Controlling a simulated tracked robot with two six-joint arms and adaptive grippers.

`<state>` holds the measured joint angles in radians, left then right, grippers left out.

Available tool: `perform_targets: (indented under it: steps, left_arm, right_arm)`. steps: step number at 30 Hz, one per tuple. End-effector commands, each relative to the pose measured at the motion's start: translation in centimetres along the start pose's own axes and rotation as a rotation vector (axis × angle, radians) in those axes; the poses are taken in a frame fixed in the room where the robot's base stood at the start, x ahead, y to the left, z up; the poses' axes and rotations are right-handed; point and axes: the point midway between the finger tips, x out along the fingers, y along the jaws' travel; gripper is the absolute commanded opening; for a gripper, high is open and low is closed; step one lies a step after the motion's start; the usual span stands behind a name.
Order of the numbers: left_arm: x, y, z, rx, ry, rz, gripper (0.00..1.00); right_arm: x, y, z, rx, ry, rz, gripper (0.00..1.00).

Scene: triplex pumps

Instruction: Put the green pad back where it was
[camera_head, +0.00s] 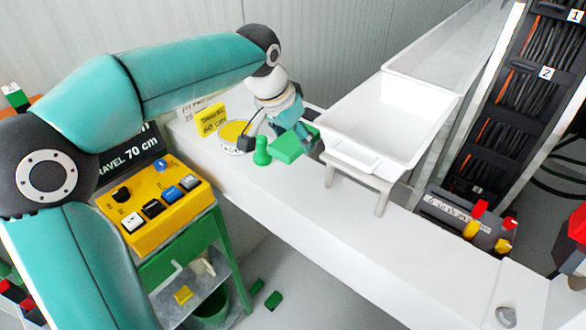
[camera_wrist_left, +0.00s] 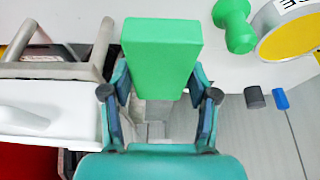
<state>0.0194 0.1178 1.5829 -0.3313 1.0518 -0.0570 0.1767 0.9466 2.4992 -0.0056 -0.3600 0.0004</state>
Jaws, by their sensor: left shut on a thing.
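The green pad (camera_head: 286,148) is a flat block held by my left gripper (camera_head: 298,134) above the white bench. In the left wrist view the pad (camera_wrist_left: 160,42) sits between the two fingers of the left gripper (camera_wrist_left: 160,82), which are shut on its sides. A green dumbbell-shaped piece (camera_head: 262,152) stands on the bench just left of the pad; it also shows in the left wrist view (camera_wrist_left: 235,25). From these views I cannot tell the exact height of the pad above the bench. My right gripper is not in view.
A white tray (camera_head: 352,160) on a stand is close right of the pad. A round tin with a yellow top (camera_head: 235,132) and a yellow sign (camera_head: 212,121) are left. A yellow button box (camera_head: 155,208) is nearer. The front bench surface (camera_head: 350,240) is clear.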

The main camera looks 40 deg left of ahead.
Motion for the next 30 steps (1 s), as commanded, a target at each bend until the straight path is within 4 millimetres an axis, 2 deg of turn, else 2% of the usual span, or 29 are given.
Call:
perform_targets:
  steps: [1,4,11,18,21,30]
  left_arm:
    - [1.1,0.0,0.6,-0.001,-0.004,0.000,0.27]
    - [2.8,-0.1,1.2,-0.001,-0.003,0.000,0.27]
    - [4.4,0.0,1.8,0.000,-0.001,-0.001,0.27]
    - [7.4,0.0,3.1,0.000,-0.003,0.000,0.27]
    - [8.0,0.0,3.3,0.000,-0.001,0.000,0.27]
    - [8.2,0.0,3.4,0.000,0.001,0.000,0.27]
  right_arm:
    - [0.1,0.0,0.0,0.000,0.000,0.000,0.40]
    - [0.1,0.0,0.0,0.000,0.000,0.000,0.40]
    - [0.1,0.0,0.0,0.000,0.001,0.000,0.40]
    - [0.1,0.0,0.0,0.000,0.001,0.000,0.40]
    - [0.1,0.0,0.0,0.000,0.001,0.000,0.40]
    - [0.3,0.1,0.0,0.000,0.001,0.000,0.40]
